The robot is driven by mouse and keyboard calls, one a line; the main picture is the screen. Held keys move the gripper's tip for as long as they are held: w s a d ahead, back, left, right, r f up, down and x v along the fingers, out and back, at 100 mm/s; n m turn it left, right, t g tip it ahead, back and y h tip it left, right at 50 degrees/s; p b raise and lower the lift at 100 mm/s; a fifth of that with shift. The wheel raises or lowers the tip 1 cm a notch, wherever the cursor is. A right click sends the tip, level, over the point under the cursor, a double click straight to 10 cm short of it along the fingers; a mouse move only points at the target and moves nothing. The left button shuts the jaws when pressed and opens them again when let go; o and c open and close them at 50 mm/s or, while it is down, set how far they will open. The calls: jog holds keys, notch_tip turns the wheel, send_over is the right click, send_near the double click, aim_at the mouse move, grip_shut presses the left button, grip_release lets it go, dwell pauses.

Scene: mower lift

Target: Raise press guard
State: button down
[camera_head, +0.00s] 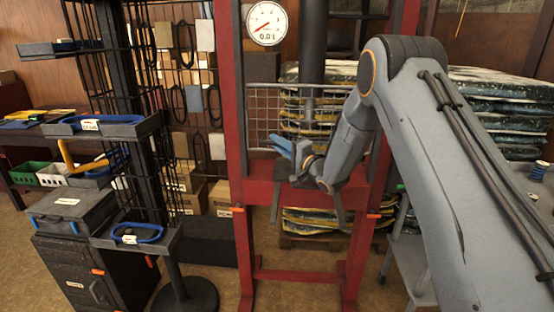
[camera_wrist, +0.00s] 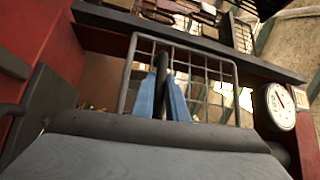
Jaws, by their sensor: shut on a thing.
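The press guard (camera_head: 265,112) is a grey wire-mesh panel across the front of the red press frame (camera_head: 230,120), above its lower crossbeam. In the wrist view the guard (camera_wrist: 205,72) fills the middle, with an upright dark handle bar (camera_wrist: 164,62) on it. My gripper (camera_head: 284,147) comes in from the right at the guard's lower edge. In the wrist view the blue fingers of my gripper (camera_wrist: 163,92) are shut on the handle bar, one on each side. The handle's lower end is hidden behind my gripper, and my arm hides the guard's right part.
A round dial gauge (camera_head: 267,22) is at the top of the press. A dark ram (camera_head: 313,50) hangs behind the guard. Stacked bags (camera_head: 500,105) stand behind. A black rack with trays (camera_head: 105,127) and a dark cabinet (camera_head: 85,270) are at the left. Floor shows before the press.

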notch_tip(320, 180, up, 10)
jog(key=shift+r+p, duration=0.1)
jog(key=shift+p, duration=0.75)
jog(key=c, duration=1.8)
grip_release()
jog(key=shift+o, duration=0.2)
jog(key=shift+f, duration=0.2)
jog(key=b+v, duration=0.2)
jog(key=v, duration=0.5)
jog(key=shift+s+d+b, duration=0.25)
jog(key=shift+d+b, duration=0.1)
